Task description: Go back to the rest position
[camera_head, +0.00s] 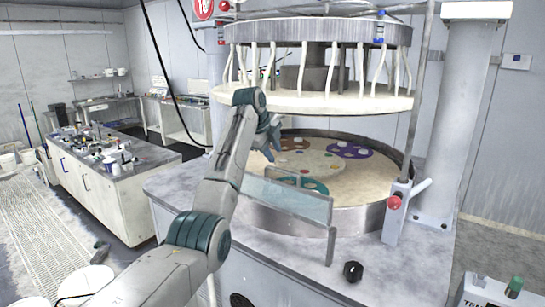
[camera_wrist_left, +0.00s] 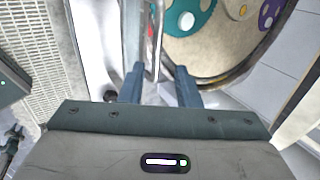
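My left gripper (camera_head: 270,150) is over the near left rim of the lower polishing platen (camera_head: 345,180), below the raised upper platen (camera_head: 320,100). My forearm hides part of it in the head view. In the left wrist view the two blue fingers (camera_wrist_left: 160,85) are apart, with no held object seen between them. The edge of the clear guard shows beyond the fingers, and I cannot tell if they touch it. Teal (camera_head: 300,184), purple (camera_head: 349,149) and brown (camera_head: 291,143) carrier discs lie on the lower platen. My right gripper is not seen.
The clear guard panel (camera_head: 290,198) stands at the platen's front edge. A red-knobbed post (camera_head: 394,203) is at its right, and a black knob (camera_head: 352,271) is on the machine top. A cluttered bench (camera_head: 110,185) is at left. Floor grating (camera_head: 40,235) lies at far left.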

